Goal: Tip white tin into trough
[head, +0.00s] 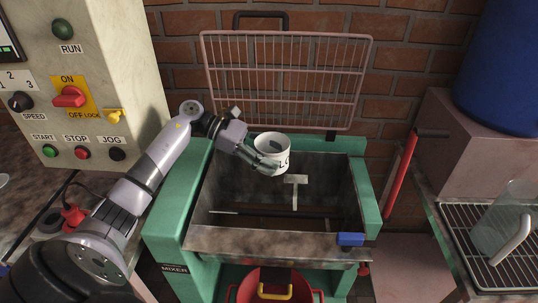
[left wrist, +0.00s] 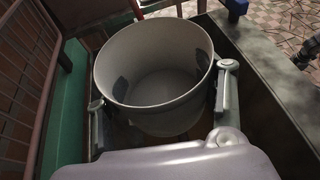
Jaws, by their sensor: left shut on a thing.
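My left gripper (head: 262,163) is shut on the white tin (head: 272,147), which has dark lettering on its side. It holds the tin above the back part of the open trough (head: 278,243). The tin looks roughly upright, perhaps slightly tilted. In the left wrist view, the tin (left wrist: 155,65) stands between the two fingers, its mouth open and its pale inside looking empty. The trough has green ends and worn grey walls; a shaft and a T-shaped paddle (head: 295,181) show inside, over a brownish floor. My right gripper is not in view.
A raised wire guard (head: 285,80) stands behind the trough. A control panel (head: 75,90) is at the left. A red lever (head: 401,175) and a rack with a clear jug (head: 503,220) are at the right. A red pot (head: 275,285) sits below the trough front.

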